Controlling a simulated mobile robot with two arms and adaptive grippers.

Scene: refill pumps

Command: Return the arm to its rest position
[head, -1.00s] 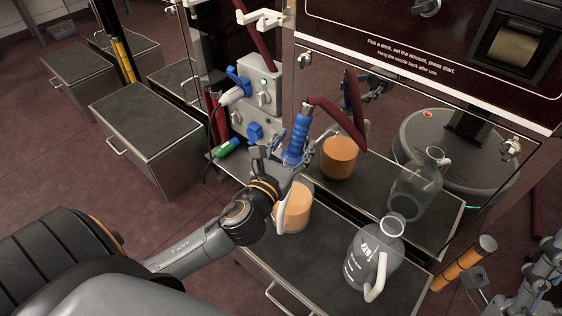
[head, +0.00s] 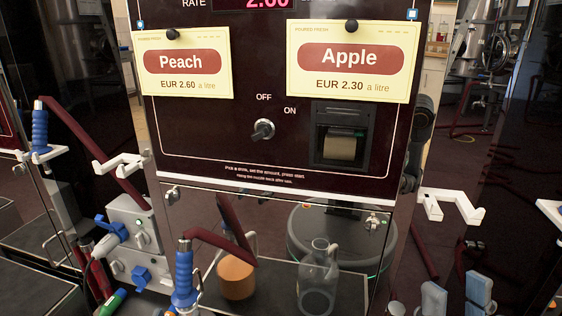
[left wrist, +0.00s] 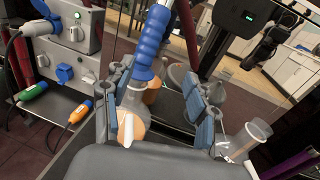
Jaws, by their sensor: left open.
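In the left wrist view, my left gripper (left wrist: 158,100) is open, with its two grey fingers wide apart. A blue-handled nozzle (left wrist: 152,38) stands near the left finger; I cannot tell whether they touch. An orange container (left wrist: 150,97) is partly hidden behind the nozzle. In the head view the nozzle (head: 184,275) is at the bottom with a dark red hose, and my left gripper is mostly below the picture edge. My right gripper (head: 456,297) is at the bottom right, its two pale fingers apart with nothing between them.
The dispenser panel (head: 265,180) with Peach and Apple signs fills the head view. White nozzle hooks (head: 122,164) stick out on both sides. A grey socket box (head: 135,232) is at left. A clear jug (left wrist: 250,140) stands right of my left fingers.

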